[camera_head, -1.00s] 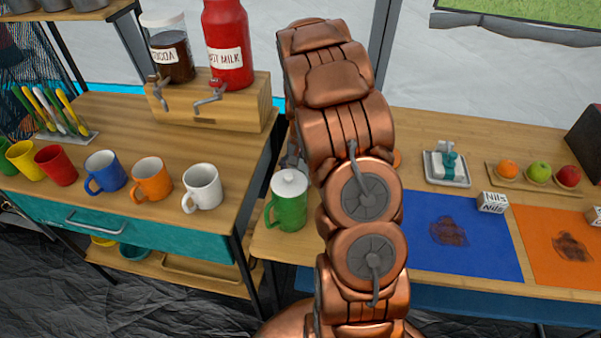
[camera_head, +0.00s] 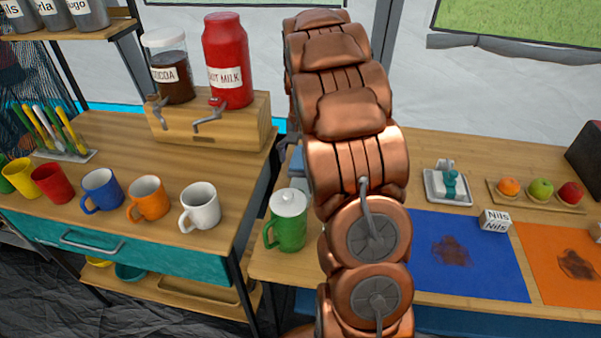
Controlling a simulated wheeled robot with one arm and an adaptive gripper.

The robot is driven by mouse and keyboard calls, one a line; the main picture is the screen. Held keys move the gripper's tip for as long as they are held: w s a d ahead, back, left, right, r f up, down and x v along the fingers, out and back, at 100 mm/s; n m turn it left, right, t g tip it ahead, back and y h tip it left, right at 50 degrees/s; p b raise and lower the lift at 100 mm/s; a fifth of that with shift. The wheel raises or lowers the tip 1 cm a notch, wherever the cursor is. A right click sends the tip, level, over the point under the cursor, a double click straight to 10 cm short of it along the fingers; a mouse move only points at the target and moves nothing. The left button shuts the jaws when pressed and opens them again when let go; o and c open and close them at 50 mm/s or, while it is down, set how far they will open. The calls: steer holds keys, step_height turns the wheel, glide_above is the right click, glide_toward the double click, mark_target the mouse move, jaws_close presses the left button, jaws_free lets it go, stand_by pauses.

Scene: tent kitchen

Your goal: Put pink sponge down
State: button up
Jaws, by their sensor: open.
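The pink sponge is not visible; it may be hidden behind my arm. My copper arm (camera_head: 355,150) rises through the middle of the view and covers part of the right-hand table (camera_head: 440,145). My gripper does not show, so I cannot see its fingers or its place relative to the sponge. A small blue-grey thing (camera_head: 296,160) peeks out at the arm's left edge; I cannot tell what it is.
A green lidded mug (camera_head: 287,228) stands left of my arm. On the right are a blue mat (camera_head: 480,275) and an orange mat (camera_head: 560,285), both stained, a white dish (camera_head: 433,195) and a fruit tray (camera_head: 517,199). Several mugs line the left table (camera_head: 125,150).

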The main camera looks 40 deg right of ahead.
steer(key=s+a+r+n, duration=0.1)
steer(key=s+a+r, duration=0.1)
steer(key=s+a, duration=0.2)
steer(key=s+a+r+n, duration=0.1)
steer(key=s+a+r, duration=0.1)
steer(key=s+a, duration=0.2)
steer(key=s+a+r+n, duration=0.2)
steer(key=s+a, duration=0.1)
steer(key=a, duration=0.4)
steer(key=shift+s+r+h, duration=0.4)
steer(key=s+a+f+n, duration=0.1)
steer(key=s+a, duration=0.3)
steer(key=s, duration=0.5)
steer(key=s+a+n, duration=0.4)
steer(key=s+a, duration=0.1)
steer(key=s, duration=0.3)
steer(key=shift+s+f+n+g+h, duration=0.3)
steer(key=shift+s+f, duration=0.1)
steer(key=shift+r, duration=0.1)
